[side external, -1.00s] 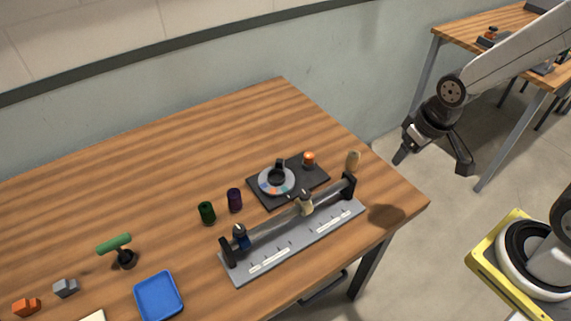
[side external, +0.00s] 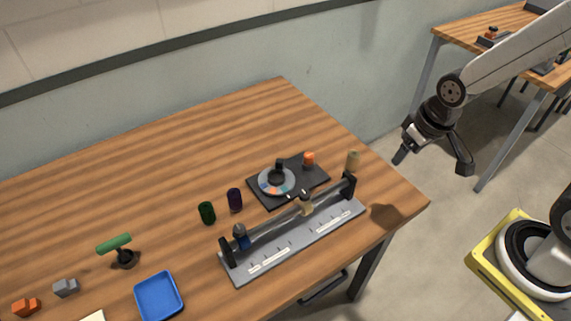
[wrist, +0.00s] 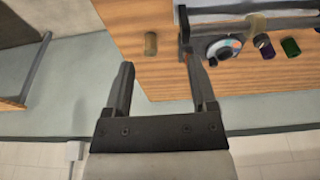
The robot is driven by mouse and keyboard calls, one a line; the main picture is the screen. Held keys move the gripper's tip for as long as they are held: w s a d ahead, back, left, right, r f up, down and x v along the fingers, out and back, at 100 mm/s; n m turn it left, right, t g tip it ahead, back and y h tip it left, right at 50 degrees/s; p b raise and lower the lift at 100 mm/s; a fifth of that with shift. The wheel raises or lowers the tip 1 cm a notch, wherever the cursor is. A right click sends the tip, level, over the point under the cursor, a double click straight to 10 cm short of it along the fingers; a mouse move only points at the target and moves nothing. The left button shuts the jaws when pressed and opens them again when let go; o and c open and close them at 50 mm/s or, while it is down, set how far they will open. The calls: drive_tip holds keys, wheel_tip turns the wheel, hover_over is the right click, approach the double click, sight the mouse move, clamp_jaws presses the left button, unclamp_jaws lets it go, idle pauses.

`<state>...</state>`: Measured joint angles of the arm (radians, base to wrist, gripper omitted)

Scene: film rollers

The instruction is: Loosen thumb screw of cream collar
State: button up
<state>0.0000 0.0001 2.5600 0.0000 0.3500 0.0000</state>
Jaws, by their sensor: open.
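My gripper (side external: 433,164) is open and empty, above and to the right of the table's right corner, well apart from the fixture. In the wrist view its two fingers (wrist: 160,75) are spread, with the fixture beyond at the top right.
A black plate (side external: 318,176) with a ringed dial and orange knob stands behind the fixture. A tan cylinder (side external: 353,160) stands by the rod's right end. Green (side external: 207,213) and purple (side external: 235,200) cylinders stand left. A blue tray (side external: 158,296) lies front left. The table's back is clear.

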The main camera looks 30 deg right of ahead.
drive_tip(key=shift+w, duration=0.1)
idle(0.5)
drive_tip(key=m+g+y, duration=0.3)
drive_tip(key=m+g, duration=0.3)
drive_tip(key=m, duration=0.3)
approach(305, 192)
drive_tip(key=shift+s+a+f, duration=0.15)
drive_tip(key=shift+s+f, duration=0.1)
drive_tip(key=shift+f, duration=0.1)
drive_tip(key=shift+x, duration=3.9)
drive_tip(key=shift+w, duration=0.1)
clamp_jaws()
